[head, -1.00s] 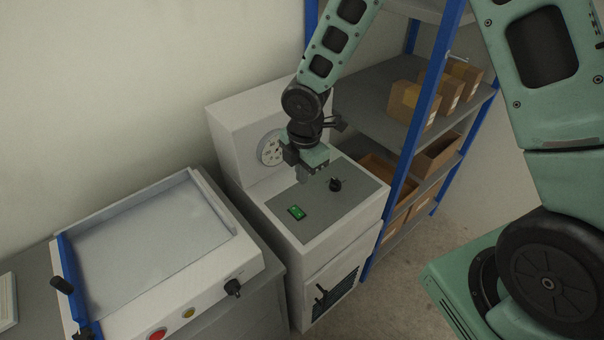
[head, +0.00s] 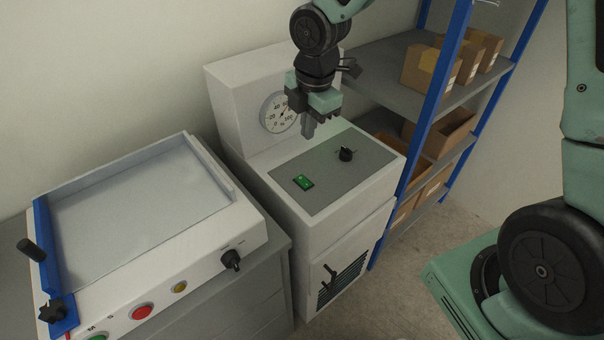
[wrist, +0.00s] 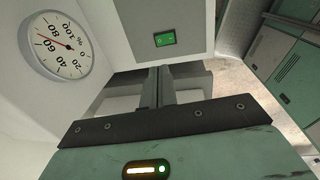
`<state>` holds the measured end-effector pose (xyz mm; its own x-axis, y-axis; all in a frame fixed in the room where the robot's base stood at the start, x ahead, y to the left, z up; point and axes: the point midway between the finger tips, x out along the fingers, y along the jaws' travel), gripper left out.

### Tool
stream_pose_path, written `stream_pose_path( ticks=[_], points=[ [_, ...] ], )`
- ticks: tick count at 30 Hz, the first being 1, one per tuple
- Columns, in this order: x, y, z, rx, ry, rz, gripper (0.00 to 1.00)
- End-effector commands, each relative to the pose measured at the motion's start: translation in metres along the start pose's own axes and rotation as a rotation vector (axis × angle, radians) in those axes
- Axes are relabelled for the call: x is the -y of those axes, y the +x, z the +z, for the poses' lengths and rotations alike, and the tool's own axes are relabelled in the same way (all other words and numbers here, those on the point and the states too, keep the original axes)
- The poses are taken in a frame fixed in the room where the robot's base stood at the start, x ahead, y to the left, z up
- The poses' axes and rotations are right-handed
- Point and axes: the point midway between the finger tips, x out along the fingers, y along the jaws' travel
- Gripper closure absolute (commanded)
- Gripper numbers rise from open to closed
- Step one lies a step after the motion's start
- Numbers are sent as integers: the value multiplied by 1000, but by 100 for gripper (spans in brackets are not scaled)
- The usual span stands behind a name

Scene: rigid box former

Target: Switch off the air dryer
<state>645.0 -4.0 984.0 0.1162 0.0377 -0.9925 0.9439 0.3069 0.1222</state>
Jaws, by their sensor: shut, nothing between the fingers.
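The air dryer (head: 300,232) is a white cabinet with a grey sloped control panel. On the panel are a lit green rocker switch (head: 303,182) and a black rotary knob (head: 346,154). A round dial gauge (head: 278,112) is on its raised back part. My gripper (head: 309,132) is shut and empty, above the back of the panel, in front of the gauge and apart from the switch. In the wrist view the green switch (wrist: 165,39) lies beyond the fingers (wrist: 160,84), and the gauge (wrist: 58,45) is at upper left.
A white machine with a shallow tray (head: 130,215), coloured buttons and a knob stands left of the dryer. A blue-post shelf (head: 425,120) with cardboard boxes (head: 432,66) stands close on the right. The space above the panel's front is clear.

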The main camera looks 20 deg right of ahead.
Motion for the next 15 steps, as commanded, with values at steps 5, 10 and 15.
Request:
stream_pose_path(
  ticks=[5, 10, 15],
  points=[
    [0, 0, 0, 0, 0, 0, 100],
    [0, 7, 0, 0, 0, -3, 100],
    [1, 34, -1, -2, -2, -4, 100]
  ],
)
